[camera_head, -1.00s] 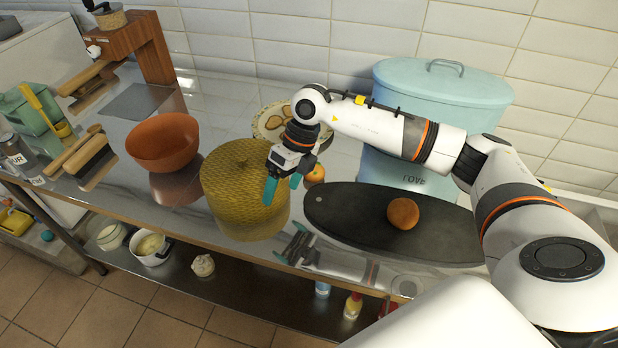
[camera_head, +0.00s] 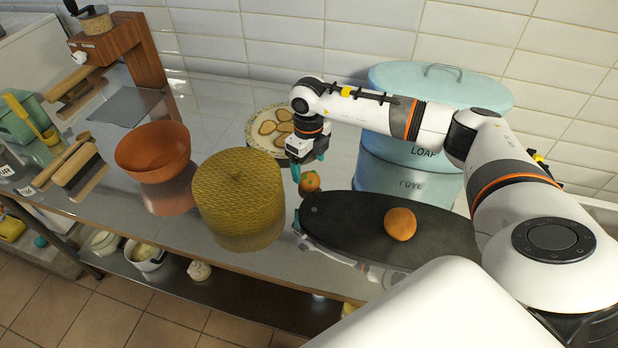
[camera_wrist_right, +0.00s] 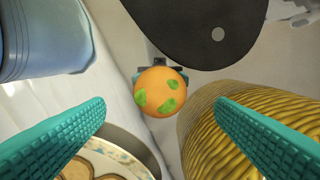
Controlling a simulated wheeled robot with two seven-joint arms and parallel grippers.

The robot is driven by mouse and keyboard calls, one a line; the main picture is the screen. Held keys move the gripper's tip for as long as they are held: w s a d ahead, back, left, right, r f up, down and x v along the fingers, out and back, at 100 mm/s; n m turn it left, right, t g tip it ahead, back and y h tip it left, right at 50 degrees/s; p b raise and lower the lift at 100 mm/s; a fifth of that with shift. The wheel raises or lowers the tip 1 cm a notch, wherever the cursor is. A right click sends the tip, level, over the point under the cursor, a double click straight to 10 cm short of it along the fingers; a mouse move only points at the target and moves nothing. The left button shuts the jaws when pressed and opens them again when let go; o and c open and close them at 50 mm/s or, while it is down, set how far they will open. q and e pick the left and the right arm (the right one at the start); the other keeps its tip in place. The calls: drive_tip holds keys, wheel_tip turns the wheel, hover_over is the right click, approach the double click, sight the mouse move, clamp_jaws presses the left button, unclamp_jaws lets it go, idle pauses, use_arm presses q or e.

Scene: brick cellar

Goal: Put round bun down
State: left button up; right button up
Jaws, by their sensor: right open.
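My right gripper (camera_head: 308,172) is open and empty, well to the left of the bun and beyond the board's left end. Its teal fingers point down above a small orange ball with green patches (camera_head: 309,182). In the right wrist view this ball (camera_wrist_right: 160,95) shows between the two spread fingers (camera_wrist_right: 161,108), apart from both. The bun is outside the right wrist view. My left gripper is not in view.
An orange bowl (camera_head: 153,150) is further left. The shiny steel table mirrors my arm.

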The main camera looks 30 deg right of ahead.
sight(309, 175)
wheel_tip(309, 175, down, 4)
drive_tip(key=shift+s+f+p, duration=0.15)
drive_tip(key=shift+p, duration=0.8)
drive_tip(key=shift+f, duration=0.55)
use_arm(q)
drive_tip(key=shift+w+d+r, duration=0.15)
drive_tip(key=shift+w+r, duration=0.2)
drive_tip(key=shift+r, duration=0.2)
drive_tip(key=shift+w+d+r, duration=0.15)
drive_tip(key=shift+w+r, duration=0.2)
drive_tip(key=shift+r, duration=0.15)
use_arm(e)
drive_tip(key=c, duration=1.1)
